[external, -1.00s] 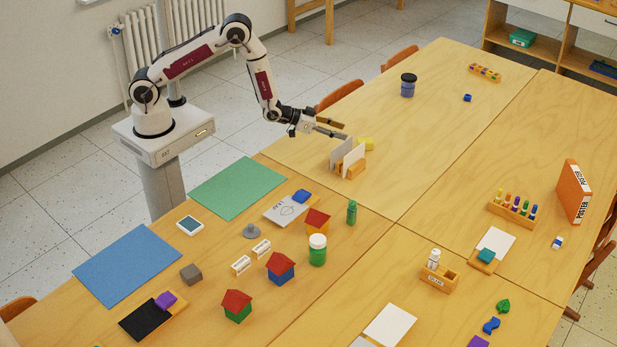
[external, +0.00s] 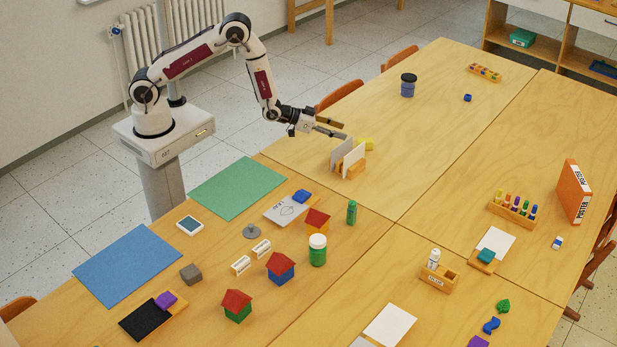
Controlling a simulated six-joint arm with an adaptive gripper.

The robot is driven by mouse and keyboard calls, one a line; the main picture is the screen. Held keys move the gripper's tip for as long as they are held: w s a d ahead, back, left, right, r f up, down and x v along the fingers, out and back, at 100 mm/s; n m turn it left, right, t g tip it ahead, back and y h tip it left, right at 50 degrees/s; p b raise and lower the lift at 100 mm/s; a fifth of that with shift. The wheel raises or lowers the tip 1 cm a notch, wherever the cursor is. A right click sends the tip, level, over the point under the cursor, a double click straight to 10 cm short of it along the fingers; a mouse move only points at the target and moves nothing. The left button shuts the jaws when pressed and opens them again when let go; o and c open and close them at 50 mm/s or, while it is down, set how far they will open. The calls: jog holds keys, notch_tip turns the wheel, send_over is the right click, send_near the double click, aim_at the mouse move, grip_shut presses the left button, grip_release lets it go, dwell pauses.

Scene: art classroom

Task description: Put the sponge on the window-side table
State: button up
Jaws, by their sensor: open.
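A small yellow block (external: 367,144), which looks like the sponge, sits on the far left table (external: 430,130), partly hidden behind a card holder. My gripper (external: 338,129) is open and empty, above that table just left of the yellow block and over the card holder. The gap between the fingers and the block is hard to judge from this view. Several tables are pushed together; the left ones lie nearest the wall with the radiator, and no window shows.
The wooden card holder (external: 355,168) with upright grey and white cards stands close below my gripper. A dark-lidded blue jar (external: 407,87), a small blue block (external: 467,98) and a peg rack (external: 484,73) stand farther back. The green mat (external: 237,188) is bare.

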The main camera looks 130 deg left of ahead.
jog(key=w+d+r+m+h, duration=0.3)
jog(key=d+r+h, duration=0.2)
jog(key=d+r, duration=1.4)
jog(key=s+d+r+m+h, duration=0.1)
jog(key=s+d+r, duration=0.15)
jog(key=d, duration=0.25)
jog(key=s+d+r+m+g, duration=0.1)
jog(key=s+d+r, duration=0.15)
jog(key=d, duration=0.25)
jog(key=s+d+r+m+h, duration=0.1)
jog(key=s+d+r, duration=0.15)
jog(key=d, duration=0.25)
jog(key=s+d+m+g+h, duration=0.1)
jog(key=s+d, duration=0.5)
jog(key=s, duration=0.6)
jog(key=s+d+r+m+g+h, duration=0.1)
jog(key=s+d+m, duration=0.1)
jog(key=s+d, duration=0.5)
jog(key=s, duration=0.4)
jog(key=shift+s+d+r+g, duration=0.25)
jog(key=shift+s+d+g, duration=0.05)
jog(key=shift+s+g, duration=0.1)
